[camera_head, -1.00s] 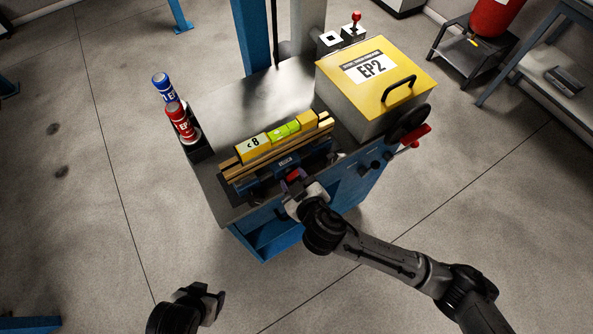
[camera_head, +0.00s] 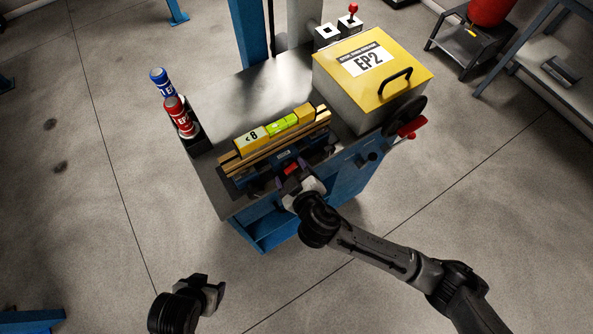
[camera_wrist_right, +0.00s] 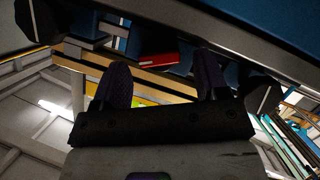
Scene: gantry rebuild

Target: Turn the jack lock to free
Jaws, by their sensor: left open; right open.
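A blue cart (camera_head: 262,226) with a grey metal top stands in the middle of the head view. A small red part (camera_head: 291,169) shows on its front edge below the wooden rails; it appears as a red bar in the right wrist view (camera_wrist_right: 157,59). A red handle (camera_head: 412,128) sits at the cart's right side by a black wheel (camera_head: 405,112). I cannot tell which is the jack lock. My right gripper (camera_head: 298,174) is open close to the red part, its fingers either side of it in the wrist view; contact is unclear. My left gripper (camera_head: 213,291) is open and empty, low left, away from the cart.
A yellow-lidded EP2 box (camera_head: 372,68) fills the cart's right end. Blue and red cans (camera_head: 178,114) stand at the left edge. The floor left of the cart is clear.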

